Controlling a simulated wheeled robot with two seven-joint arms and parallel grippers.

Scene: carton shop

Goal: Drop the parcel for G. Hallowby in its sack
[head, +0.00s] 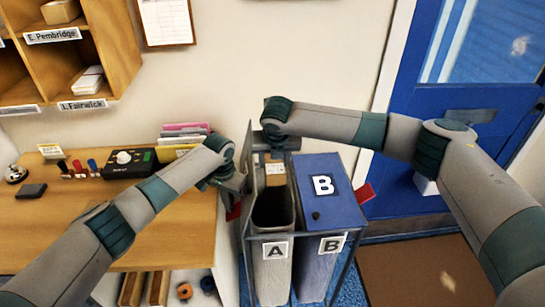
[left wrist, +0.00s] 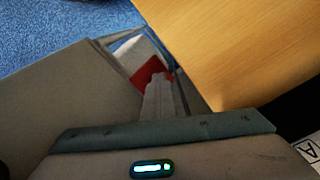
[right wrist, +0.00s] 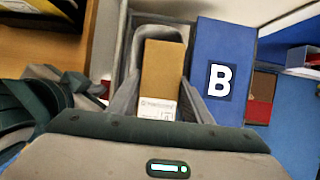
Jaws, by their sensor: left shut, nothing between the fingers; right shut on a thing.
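A brown cardboard parcel (head: 275,175) with a white label hangs in my right gripper (head: 275,160), over the open mouth of sack A (head: 273,275). In the right wrist view the parcel (right wrist: 162,70) sits between the two fingers, its label too small to read. Sack A is grey, in the left bay of a metal stand. Sack B (head: 310,270) stands right of it under a shut blue lid (head: 335,200) marked B. My left gripper (head: 240,183) is shut and empty beside the stand's left side, close to a red tab (left wrist: 152,70).
A wooden counter (head: 170,225) with stamps, a black device and files lies left of the stand. Pigeonholes (head: 80,60) with name labels hang above. Another red tab (head: 364,193) sticks out on the right, before a blue door (head: 470,110). A brown mat (head: 410,270) lies at right.

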